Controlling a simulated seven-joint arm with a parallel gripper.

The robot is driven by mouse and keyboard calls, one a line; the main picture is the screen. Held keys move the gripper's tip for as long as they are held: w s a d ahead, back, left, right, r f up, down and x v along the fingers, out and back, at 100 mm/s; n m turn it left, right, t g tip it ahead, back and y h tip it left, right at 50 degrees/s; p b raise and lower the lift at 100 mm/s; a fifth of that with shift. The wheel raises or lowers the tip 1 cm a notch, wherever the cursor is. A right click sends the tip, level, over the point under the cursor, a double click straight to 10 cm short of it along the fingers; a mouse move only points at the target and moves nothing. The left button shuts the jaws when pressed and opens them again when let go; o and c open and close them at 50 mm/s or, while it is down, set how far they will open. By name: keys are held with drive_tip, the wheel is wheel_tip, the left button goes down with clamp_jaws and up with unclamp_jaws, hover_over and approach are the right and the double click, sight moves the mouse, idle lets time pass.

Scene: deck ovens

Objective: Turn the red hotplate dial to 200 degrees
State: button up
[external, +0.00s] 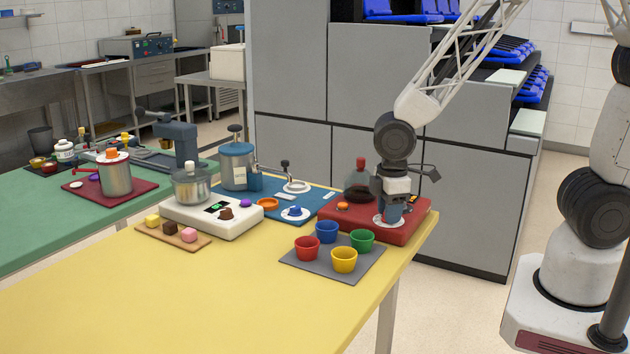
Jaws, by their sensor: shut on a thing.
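The red hotplate (352,228) sits at the right end of the yellow table in the external view. A white round dial face (381,219) lies on its top near the front right. My gripper (391,212) points straight down over this dial face, with its fingers low at the middle of it. It is shut on the dial's knob, which the fingers mostly hide. The dial's pointer and degree marks are too small and covered to read.
A dark round flask with a red stopper (360,185) stands on the hotplate behind my gripper. An orange knob (343,206) is to the left. Several coloured cups stand on a grey mat (315,269) in front. A blue board (325,206) with another dial lies left.

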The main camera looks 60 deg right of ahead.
drive_tip(key=shift+m, duration=1.5)
drive_tip(key=o, duration=0.9)
drive_tip(key=shift+r, duration=0.1)
drive_tip(key=shift+r, duration=3.8)
drive_tip(key=shift+d, duration=0.1)
